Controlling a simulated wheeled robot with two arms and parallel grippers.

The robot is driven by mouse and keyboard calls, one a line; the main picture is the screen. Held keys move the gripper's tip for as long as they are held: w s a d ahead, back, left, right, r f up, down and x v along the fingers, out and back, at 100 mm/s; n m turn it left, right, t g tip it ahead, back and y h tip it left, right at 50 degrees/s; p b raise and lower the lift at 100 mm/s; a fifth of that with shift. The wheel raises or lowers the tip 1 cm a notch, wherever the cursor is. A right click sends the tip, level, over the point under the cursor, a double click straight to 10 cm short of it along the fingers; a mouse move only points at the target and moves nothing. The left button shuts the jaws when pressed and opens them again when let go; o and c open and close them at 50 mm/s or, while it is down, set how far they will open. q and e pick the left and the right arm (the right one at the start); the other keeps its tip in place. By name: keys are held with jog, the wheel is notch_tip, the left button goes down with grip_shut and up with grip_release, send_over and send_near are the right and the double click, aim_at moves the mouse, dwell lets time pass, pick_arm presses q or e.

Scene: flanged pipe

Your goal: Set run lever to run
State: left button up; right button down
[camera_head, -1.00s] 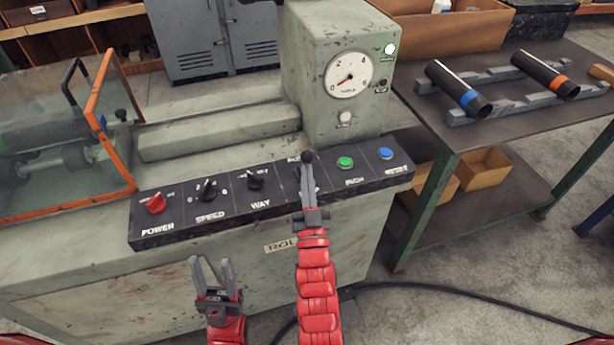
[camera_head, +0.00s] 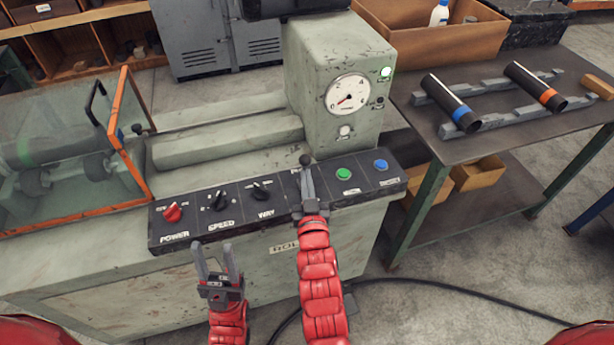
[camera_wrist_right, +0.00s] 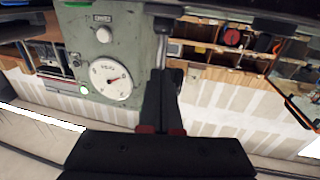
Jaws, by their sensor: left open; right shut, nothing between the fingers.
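The run lever shows as a dark ball knob (camera_head: 305,160) on the black control panel (camera_head: 215,234), between the WAY switch and the green button. Its shaft and slot are mostly hidden behind my right gripper (camera_head: 306,172). That gripper is shut and empty, its fingertips at or just below the knob; I cannot tell whether they touch it. In the right wrist view the shut fingers (camera_wrist_right: 162,90) point up toward the panel edge. My left gripper (camera_head: 215,262) is open and empty, in front of the machine below the SPEED switch.
The panel also holds a red POWER switch (camera_head: 172,212), SPEED switch (camera_head: 218,202), WAY switch (camera_head: 260,191), green button (camera_head: 343,174) and blue button (camera_head: 381,166). A gauge (camera_head: 347,95) sits above. An orange-framed guard (camera_head: 118,130) stands left; a table (camera_head: 460,149) with pipes stands right.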

jog(key=shift+w+a+r+g+p, duration=0.2)
jog(key=shift+w+r+g+p, duration=0.2)
jog(key=shift+r+g+p, duration=0.35)
jog(key=shift+w+a+r+n+g+h+p, duration=0.1)
jog(key=shift+w+n+g+h+p, duration=0.1)
jog(key=shift+w+g+p, duration=0.25)
jog(key=shift+w+a+n+g+h+p, duration=0.1)
jog(key=shift+w+n+g+p, duration=0.1)
jog(key=shift+g+p, duration=0.25)
jog(key=shift+w+a+g+p, duration=0.15)
jog(key=shift+w+g+p, duration=0.3)
jog(key=shift+g, duration=0.5)
jog(key=shift+f+h, duration=0.2)
jog(key=shift+h, duration=0.1)
jog(key=shift+g, duration=0.3)
